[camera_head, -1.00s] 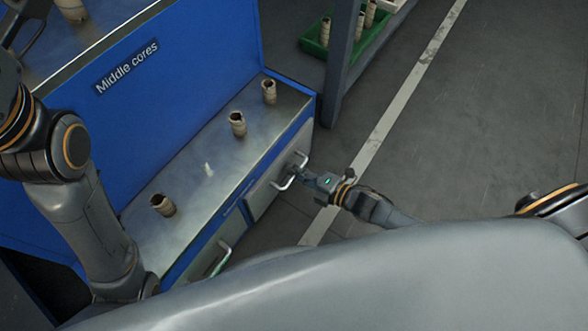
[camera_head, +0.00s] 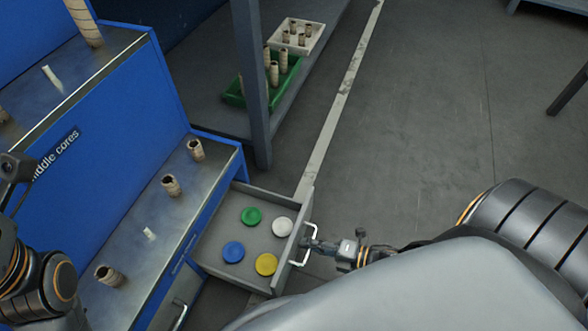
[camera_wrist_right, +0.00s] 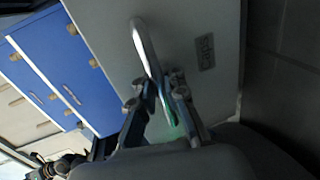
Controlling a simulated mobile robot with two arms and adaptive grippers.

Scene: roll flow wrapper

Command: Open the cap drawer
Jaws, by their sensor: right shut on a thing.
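The cap drawer (camera_head: 220,268) is pulled out from the blue cabinet in the head view. Inside lie a green cap (camera_head: 251,216), a white cap (camera_head: 282,227), a blue cap (camera_head: 233,252) and a yellow cap (camera_head: 266,264), lying apart. My right gripper (camera_head: 309,244) is at the drawer's front, shut on the white bar handle (camera_head: 304,258). In the right wrist view the fingers (camera_wrist_right: 160,100) close around the handle (camera_wrist_right: 147,48), in front of the grey drawer face. My left arm shows at the left edge; its gripper (camera_head: 12,175) is only partly visible, its fingers unclear.
Several cardboard cores (camera_head: 171,186) stand on the cabinet's metal ledge. A second closed drawer with a handle (camera_head: 180,314) is nearer me. A shelf behind holds a green tray (camera_head: 233,97) and a white tray (camera_head: 312,44) of cores.

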